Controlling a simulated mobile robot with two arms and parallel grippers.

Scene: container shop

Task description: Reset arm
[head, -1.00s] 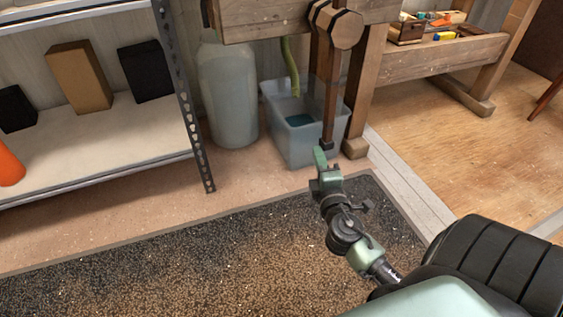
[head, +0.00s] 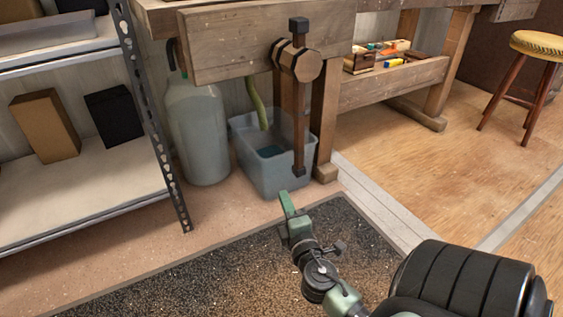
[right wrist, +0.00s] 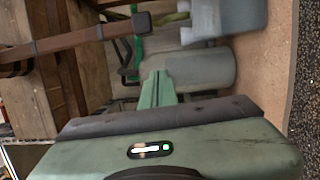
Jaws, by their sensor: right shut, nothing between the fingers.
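My right gripper (head: 286,202) is green and shut, with nothing between its fingers. In the head view it is over the dark speckled mat (head: 235,255), in front of the grey plastic bin (head: 275,178) under the workbench. It also shows in the right wrist view (right wrist: 158,78), its fingers together and pointing toward a translucent jug (right wrist: 205,70). My left gripper is not in view.
The workbench (head: 235,45) has a wooden vise with a vertical post (head: 299,125). A metal shelf (head: 85,190) with boxes stands at the left. A stool (head: 540,45) stands at the far right. The wooden floor (head: 440,165) at the right is clear.

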